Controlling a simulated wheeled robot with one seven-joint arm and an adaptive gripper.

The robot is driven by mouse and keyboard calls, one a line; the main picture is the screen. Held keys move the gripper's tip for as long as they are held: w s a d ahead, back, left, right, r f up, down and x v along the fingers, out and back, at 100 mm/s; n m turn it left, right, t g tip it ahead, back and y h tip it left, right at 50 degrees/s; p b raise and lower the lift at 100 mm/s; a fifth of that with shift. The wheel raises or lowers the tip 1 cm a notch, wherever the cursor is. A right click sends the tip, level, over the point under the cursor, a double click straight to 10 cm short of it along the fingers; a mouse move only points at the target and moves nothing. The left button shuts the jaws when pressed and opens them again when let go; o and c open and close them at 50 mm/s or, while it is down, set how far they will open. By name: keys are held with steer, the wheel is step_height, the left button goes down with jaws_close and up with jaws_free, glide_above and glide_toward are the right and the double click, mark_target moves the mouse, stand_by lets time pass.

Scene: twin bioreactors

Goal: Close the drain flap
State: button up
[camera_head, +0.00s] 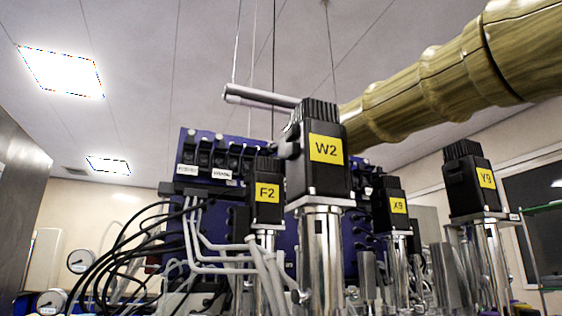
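The drain flap is not visible in the head view, which looks upward at the top of the equipment. My gripper is not in view either, so I cannot see where it is relative to the flap. A black motor unit labelled W2 (319,155) sits on a shiny steel cylinder (321,255) at the centre. Smaller units labelled F2 (266,191), X9 (395,210) and Y9 (474,182) stand around it.
A thick, ribbed gold-brown tube (432,82) crosses the upper right and passes behind W2. Blue panels (310,235) stand behind the motors. Black cables (128,240) and white hoses (215,258) crowd the lower left, near round gauges (80,261).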

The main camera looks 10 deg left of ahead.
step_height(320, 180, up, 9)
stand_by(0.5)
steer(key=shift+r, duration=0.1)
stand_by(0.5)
